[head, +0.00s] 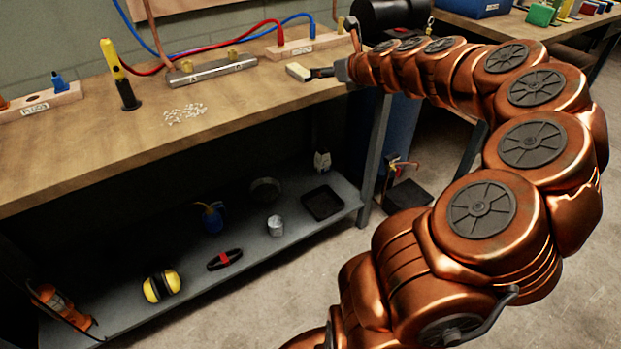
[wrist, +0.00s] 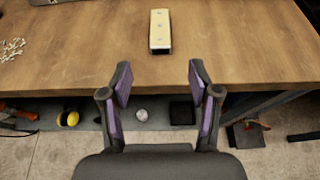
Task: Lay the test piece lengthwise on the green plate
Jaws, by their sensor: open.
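In the head view my gripper (head: 322,72) is low at the bench's right end, just right of the bar.
The wooden bench (head: 110,128) holds white rivets (head: 185,114), a yellow-black tool (head: 119,75), a metal bar (head: 212,69) and hoses along the back. A lower shelf (head: 205,285) carries yellow ear defenders (head: 161,286). A green object (head: 541,15) stands on a far bench.

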